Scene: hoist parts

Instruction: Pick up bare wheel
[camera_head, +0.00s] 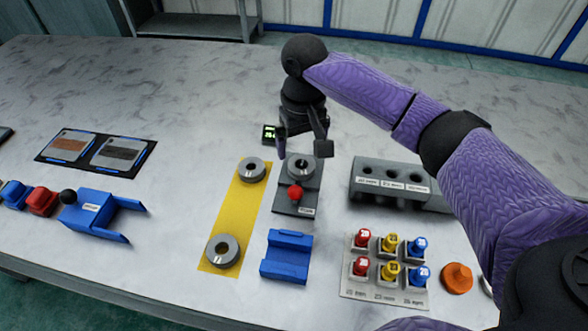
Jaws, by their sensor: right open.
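Two bare grey wheels lie on the yellow strip, an upper wheel (251,169) and a lower wheel (222,250). Each is a thick ring with a central hole. Another grey round part (301,168) sits in a dark grey fixture (297,208) with a red ball knob (295,192). My right gripper (302,146) points down just above and behind this fixture, fingers apart and empty. It is to the right of the upper wheel and apart from it. My left gripper is not in view.
A small display (270,134) stands beside my right gripper. A grey block with holes (390,183) and a rack of coloured pegs (385,270) stand to the right. A blue cradle (286,257) is in front. A blue forked part (98,215) lies left.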

